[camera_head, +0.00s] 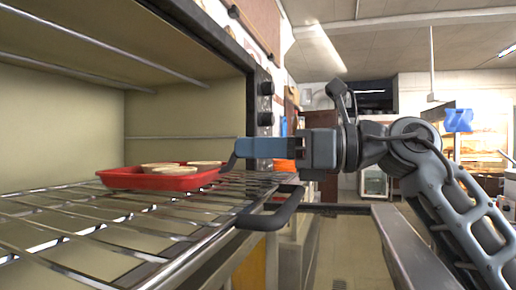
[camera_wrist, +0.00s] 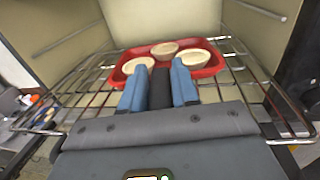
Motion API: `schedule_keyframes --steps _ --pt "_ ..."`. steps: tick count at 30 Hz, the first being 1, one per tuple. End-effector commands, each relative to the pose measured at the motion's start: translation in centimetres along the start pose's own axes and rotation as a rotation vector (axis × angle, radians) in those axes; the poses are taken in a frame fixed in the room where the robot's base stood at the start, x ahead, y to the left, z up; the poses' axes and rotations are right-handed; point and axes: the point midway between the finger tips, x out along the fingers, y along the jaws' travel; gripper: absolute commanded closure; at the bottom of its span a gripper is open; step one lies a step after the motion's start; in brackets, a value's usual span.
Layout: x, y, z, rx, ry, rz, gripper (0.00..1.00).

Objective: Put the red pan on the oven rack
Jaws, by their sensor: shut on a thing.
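The red pan (camera_head: 150,181) is inside the oven, over the oven rack (camera_head: 130,238), and looks level. It holds three pale round bowls. It also shows in the wrist view (camera_wrist: 135,54), beyond my fingertips. My gripper (camera_head: 255,148) is at the pan's right side in the head view. Its blue fingers (camera_wrist: 160,84) are closed around a dark handle (camera_wrist: 160,92) that runs toward the pan. The pan's underside is at the height of the rack bars; I cannot tell whether it touches them.
The oven's side wall and control knobs (camera_head: 265,103) stand close behind my gripper. A dark curved handle (camera_head: 270,217) sticks out at the rack's front edge, below my gripper. The rack is bare in front of the pan.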

Motion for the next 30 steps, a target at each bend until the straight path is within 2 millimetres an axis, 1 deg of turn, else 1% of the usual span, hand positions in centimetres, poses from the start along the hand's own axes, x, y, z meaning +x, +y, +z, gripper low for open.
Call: schedule_keyframes --steps 7,8,15,17,25,28,30 --pt "0.0 0.0 -0.1 0.0 0.002 0.0 1.0" --pt "0.0 0.0 -0.1 0.0 0.002 0.0 0.69" --pt "0.0 0.0 -0.1 0.0 0.002 0.0 0.46" --pt "0.0 0.0 -0.1 0.0 0.002 0.0 0.41" --pt "-0.2 0.0 -0.2 0.001 0.003 0.0 0.41" --pt "-1.1 -0.1 -0.2 0.0 0.002 -0.002 0.41" --pt "-2.1 -0.1 -0.3 -0.001 0.003 -0.003 0.41"
